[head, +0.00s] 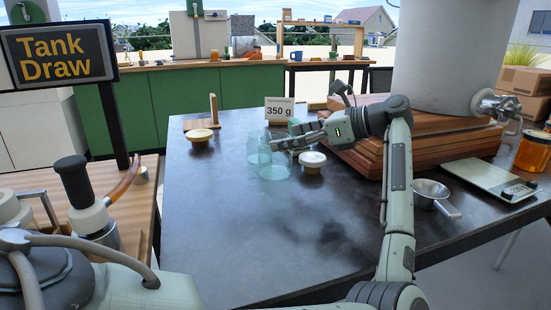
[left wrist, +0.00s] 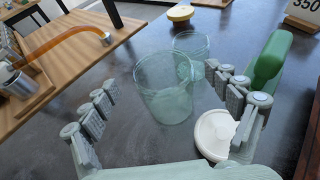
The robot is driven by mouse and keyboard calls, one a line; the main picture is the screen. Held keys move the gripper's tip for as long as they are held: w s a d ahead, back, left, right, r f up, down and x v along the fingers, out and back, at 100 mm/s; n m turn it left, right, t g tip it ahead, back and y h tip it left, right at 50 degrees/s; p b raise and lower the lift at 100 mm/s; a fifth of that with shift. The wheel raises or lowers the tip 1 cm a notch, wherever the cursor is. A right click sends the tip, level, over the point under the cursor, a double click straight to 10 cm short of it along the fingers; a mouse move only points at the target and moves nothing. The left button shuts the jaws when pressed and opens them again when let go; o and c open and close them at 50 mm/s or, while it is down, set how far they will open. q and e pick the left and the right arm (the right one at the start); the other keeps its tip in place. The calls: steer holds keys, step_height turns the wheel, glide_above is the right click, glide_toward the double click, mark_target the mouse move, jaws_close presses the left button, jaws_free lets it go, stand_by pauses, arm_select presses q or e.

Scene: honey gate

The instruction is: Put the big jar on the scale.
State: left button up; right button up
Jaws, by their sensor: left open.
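Two clear, pale-green glass jars stand close together on the dark table. The nearer jar (head: 275,168) looks larger in the left wrist view (left wrist: 165,95); the farther jar (head: 256,148) stands just behind it, also in the left wrist view (left wrist: 191,46). I cannot be certain of their true sizes. My left gripper (head: 290,142) is open beside the jars, its fingers spread toward the nearer jar; in the left wrist view (left wrist: 170,115) that jar shows between and beyond the fingertips, not gripped. The flat scale (head: 485,176) lies at the table's right and looks empty. My right gripper is not in view.
A white lid (head: 312,160) lies close beside the nearer jar. A yellow lid (head: 199,134) lies farther left. Wooden slabs (head: 350,155) bear a tank (head: 450,50). A strainer (head: 430,190) and honey jar (head: 535,150) flank the scale. The front table is clear.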

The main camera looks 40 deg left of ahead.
mark_target(275, 139)
arm_select(q)
steer(key=shift+x, duration=1.95)
steer(key=shift+w, duration=0.1)
steer(key=c, duration=1.9)
steer(key=shift+c, duration=0.2)
